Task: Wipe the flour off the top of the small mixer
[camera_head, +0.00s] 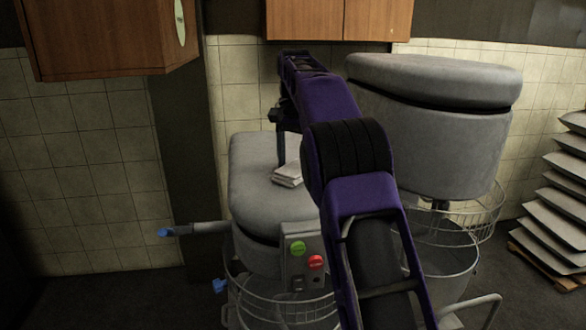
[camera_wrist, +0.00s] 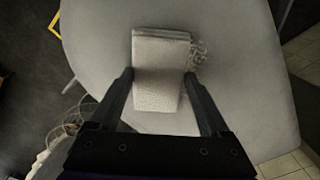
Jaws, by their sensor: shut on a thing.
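The small mixer (camera_head: 252,165) is grey with a rounded top and stands left of a larger mixer. Its top (camera_wrist: 240,80) fills most of the wrist view. A folded whitish cloth (camera_head: 288,173) lies against this top; it also shows in the wrist view (camera_wrist: 160,75). My gripper (camera_wrist: 158,82) is shut on the cloth, one finger at each side. A pale speckled patch of flour (camera_wrist: 199,56) shows just right of the cloth's far end. Any flour under the cloth is hidden. In the head view my arm hides part of the small mixer's right side.
The large grey mixer (camera_head: 435,125) stands close on the right, with a wire guard (camera_head: 480,215). A lever with a blue end (camera_head: 190,230) sticks out to the left. Green and red buttons (camera_head: 307,258) are on the front. Wooden cabinets (camera_head: 335,20) hang above.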

